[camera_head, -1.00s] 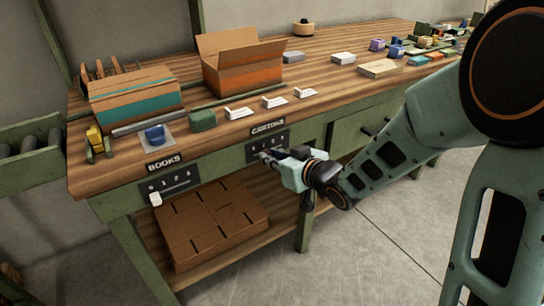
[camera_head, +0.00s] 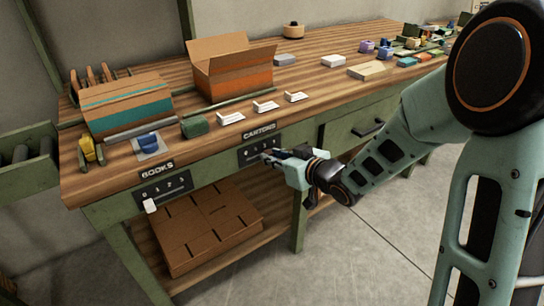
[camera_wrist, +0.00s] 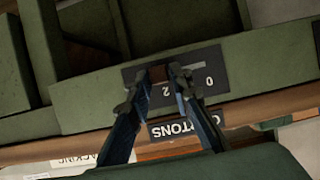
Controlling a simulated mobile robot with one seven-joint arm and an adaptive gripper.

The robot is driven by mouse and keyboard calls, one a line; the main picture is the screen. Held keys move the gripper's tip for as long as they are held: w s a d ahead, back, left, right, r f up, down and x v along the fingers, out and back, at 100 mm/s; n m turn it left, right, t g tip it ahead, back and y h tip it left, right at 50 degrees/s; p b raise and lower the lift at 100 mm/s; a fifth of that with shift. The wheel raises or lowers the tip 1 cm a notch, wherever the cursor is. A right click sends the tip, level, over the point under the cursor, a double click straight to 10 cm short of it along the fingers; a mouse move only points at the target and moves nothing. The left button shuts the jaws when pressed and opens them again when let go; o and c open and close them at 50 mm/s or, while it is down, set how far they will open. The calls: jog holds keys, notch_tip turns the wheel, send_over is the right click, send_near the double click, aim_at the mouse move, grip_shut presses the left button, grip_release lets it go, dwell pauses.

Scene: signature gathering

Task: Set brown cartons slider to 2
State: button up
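The cartons slider panel (camera_head: 263,148) is a dark plate on the green table front, under the CARTONS label (camera_head: 258,133). In the wrist view this panel (camera_wrist: 200,85) is upside down, with 0 at the right and 2 between my fingers. The slider's small brown knob (camera_wrist: 157,73) sits between my fingertips. My gripper (camera_head: 270,155) reaches the panel from the right. In the wrist view my gripper (camera_wrist: 158,76) is narrowed around the knob and looks shut on it. My fingers cover the other numerals, and I cannot read the knob's exact setting.
A BOOKS slider panel (camera_head: 163,189) with a white knob (camera_head: 150,206) is to the left. Above are an open orange-striped carton (camera_head: 235,85), a teal-striped box (camera_head: 125,108) and white cards (camera_head: 264,106). Brown cartons (camera_head: 210,225) lie on the lower shelf. Floor at right is clear.

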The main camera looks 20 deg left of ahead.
jog(key=shift+o, duration=1.3)
jog(key=v, duration=1.2)
